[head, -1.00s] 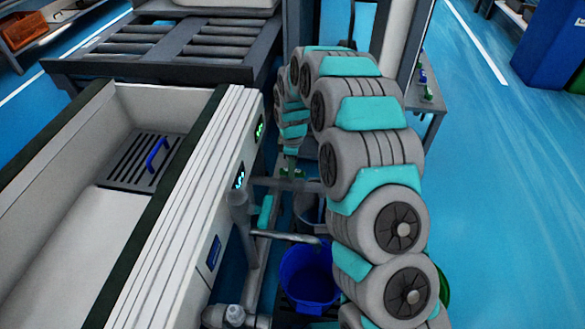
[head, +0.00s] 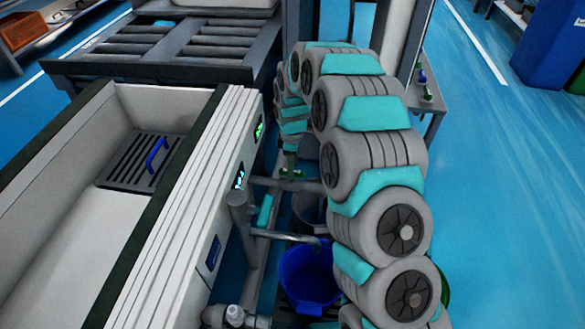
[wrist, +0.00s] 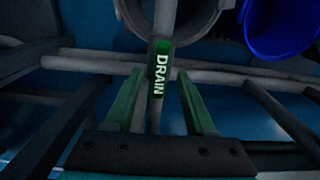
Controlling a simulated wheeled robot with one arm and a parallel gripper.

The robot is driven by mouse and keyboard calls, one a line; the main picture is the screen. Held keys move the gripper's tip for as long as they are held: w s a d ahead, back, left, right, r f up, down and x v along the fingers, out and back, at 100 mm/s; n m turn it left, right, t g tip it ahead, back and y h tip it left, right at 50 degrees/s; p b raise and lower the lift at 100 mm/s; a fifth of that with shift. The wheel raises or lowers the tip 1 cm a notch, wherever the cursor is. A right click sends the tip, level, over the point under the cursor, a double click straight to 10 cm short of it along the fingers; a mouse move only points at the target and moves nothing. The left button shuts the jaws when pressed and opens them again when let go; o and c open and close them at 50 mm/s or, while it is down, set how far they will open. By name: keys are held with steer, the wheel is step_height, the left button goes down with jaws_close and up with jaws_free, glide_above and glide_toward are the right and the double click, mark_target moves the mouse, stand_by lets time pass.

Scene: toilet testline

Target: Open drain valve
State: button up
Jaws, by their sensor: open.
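The drain valve handle (wrist: 161,70) is a green grip with white "DRAIN" lettering, seen in the middle of the wrist view. It lies along a grey pipe. My gripper (wrist: 160,74) is open, with one green finger on each side of the lettered handle. There is a visible gap between each finger and the handle, so neither appears to touch it. How the depth of the fingertips compares with the handle is hard to tell. In the head view small green parts (head: 291,173) show below my wrist, but handle and fingers cannot be told apart there.
A blue bucket (head: 309,275) and a grey bucket (head: 307,207) stand under the pipework; both also show at the top of the wrist view. Grey pipes (head: 285,184) cross close by. The white trough (head: 130,240) stands at left. Open floor lies at right.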

step_height(320, 180, up, 6)
steer(key=shift+r, duration=0.2)
steer(key=shift+d, duration=0.1)
stand_by(0.3)
steer(key=shift+s+r, duration=0.25)
steer(key=shift+r, duration=0.05)
steer(key=s+d+r+m+p, duration=0.1)
steer(key=s+d+r+m, duration=0.3)
steer(key=s+r, duration=0.45)
steer(key=s+d+r+m, duration=0.4)
steer(key=s+r, duration=0.1)
steer(key=s, duration=0.7)
steer(key=s+d+r+m+g, duration=0.1)
steer(key=s+m, duration=0.3)
steer(key=s, duration=0.7)
steer(key=s+d+r+m+p, duration=0.1)
steer(key=s+d+m, duration=0.2)
steer(key=s, duration=0.8)
steer(key=shift+s+d+r+m+g, duration=0.25)
steer(key=shift+m+g, duration=0.15)
steer(key=shift+m, duration=0.1)
